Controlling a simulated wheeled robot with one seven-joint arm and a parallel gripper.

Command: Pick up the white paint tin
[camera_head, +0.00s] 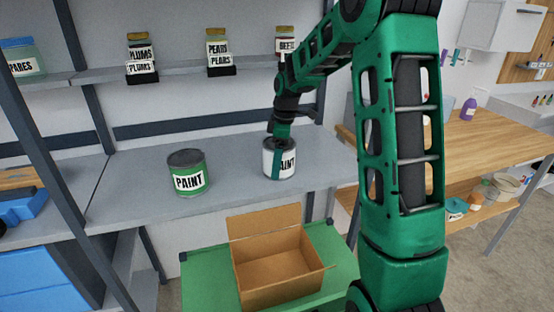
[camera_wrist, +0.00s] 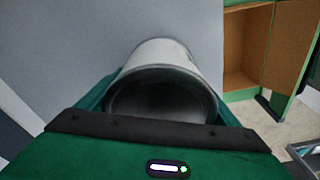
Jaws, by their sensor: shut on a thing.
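The white paint tin (camera_head: 287,163) stands upright on the grey shelf, with a dark top and a "PAINT" label. My gripper (camera_head: 277,160) comes down on it from above and is shut on it, one green finger showing against its front. In the wrist view the tin (camera_wrist: 165,52) sits between the green fingers, its dark top facing the camera. Its far side is hidden. I cannot tell whether its base is clear of the shelf.
A green paint tin (camera_head: 188,177) stands to the left on the same grey shelf (camera_head: 130,205). An open cardboard box (camera_head: 270,288) sits on a green surface (camera_head: 340,262) below. Labelled jars, such as the pears jar (camera_head: 220,55), line the upper shelf. A wooden bench (camera_head: 480,145) is at right.

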